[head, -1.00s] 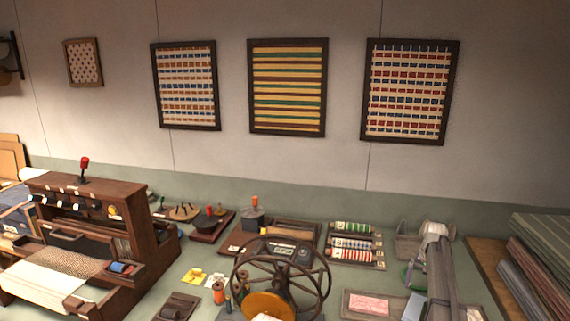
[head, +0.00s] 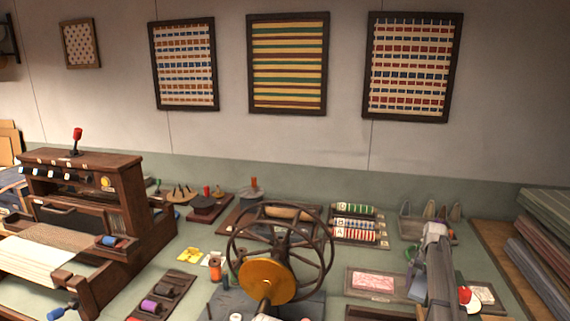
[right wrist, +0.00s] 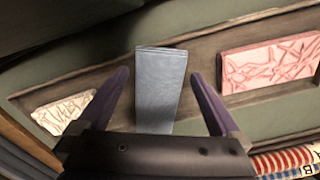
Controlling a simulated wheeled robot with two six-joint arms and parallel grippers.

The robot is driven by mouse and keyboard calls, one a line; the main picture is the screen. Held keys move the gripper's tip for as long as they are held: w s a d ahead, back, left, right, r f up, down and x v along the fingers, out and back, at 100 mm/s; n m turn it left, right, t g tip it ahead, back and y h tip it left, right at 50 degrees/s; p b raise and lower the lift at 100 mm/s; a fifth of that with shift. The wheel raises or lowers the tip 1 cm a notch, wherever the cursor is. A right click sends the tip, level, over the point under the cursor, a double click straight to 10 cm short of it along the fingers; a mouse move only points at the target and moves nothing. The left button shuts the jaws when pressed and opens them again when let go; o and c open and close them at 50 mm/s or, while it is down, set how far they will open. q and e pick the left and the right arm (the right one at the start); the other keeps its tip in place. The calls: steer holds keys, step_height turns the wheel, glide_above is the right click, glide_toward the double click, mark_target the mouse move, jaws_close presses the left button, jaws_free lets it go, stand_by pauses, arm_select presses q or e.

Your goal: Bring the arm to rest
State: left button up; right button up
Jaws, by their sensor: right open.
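My right arm (head: 437,262) reaches over the right part of the green bench in the head view. It hides part of a long tray there, and its fingertips are hard to make out in that view. In the right wrist view my right gripper (right wrist: 158,76) is open, with two dark purple fingers spread apart. A grey-blue block (right wrist: 160,88) shows between the fingers, and no finger is seen touching it. The same block (head: 417,284) shows left of my arm in the head view. My left gripper is not in view.
The tray (right wrist: 80,82) also has a pink patterned block (right wrist: 270,62) and a white one (right wrist: 65,112). A spoked wheel (head: 280,250) stands left of my arm. Striped spools (head: 354,224) lie behind. Stacked boards (head: 545,250) are at the right. A wooden loom (head: 85,205) stands left.

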steer(key=shift+f+b, duration=0.35)
steer(key=shift+f, duration=0.35)
step_height(320, 180, up, 11)
steer(key=p, duration=1)
steer(key=shift+p, duration=0.35)
steer(key=shift+s+a+f, duration=0.1)
steer(key=shift+f, duration=0.05)
